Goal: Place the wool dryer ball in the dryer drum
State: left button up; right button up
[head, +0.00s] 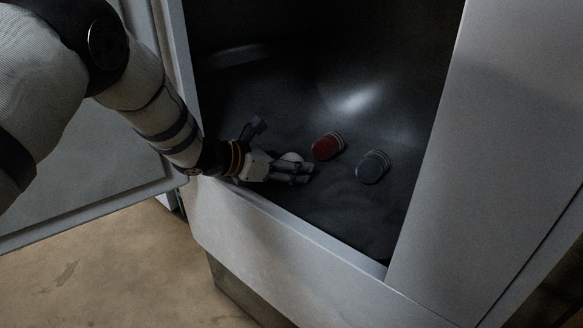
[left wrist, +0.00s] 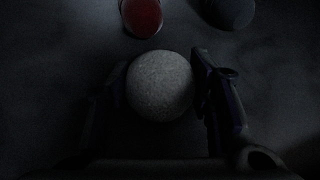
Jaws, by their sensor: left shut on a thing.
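The wool dryer ball (left wrist: 160,86) is a round, pale grey ball between the fingers of my left gripper (left wrist: 160,100) in the left wrist view. In the head view, my left gripper (head: 290,170) reaches inside the dryer drum (head: 345,215), low near its front edge. Only the top of the pale ball (head: 292,157) shows there, behind the fingers. The gripper is shut on the ball. The drum is a dark cavity with a bright sheen on its back. I cannot tell whether the ball touches the drum floor. My right gripper is not in view.
A red striped ball (head: 327,146) and a dark grey striped ball (head: 373,167) lie in the drum just right of my gripper. The light front sill (head: 290,235) and right panel (head: 480,160) bound the opening. An open door (head: 100,190) stands at the left.

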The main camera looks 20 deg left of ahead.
pick_arm(q)
jog(key=o, duration=1.1)
jog(key=shift+f, duration=0.1)
jog(key=shift+r, duration=0.3)
jog(key=p+v, duration=0.3)
jog(key=v, duration=0.8)
jog(key=shift+s, duration=0.2)
jog(key=shift+s+a, duration=0.2)
jog(key=shift+s, duration=0.1)
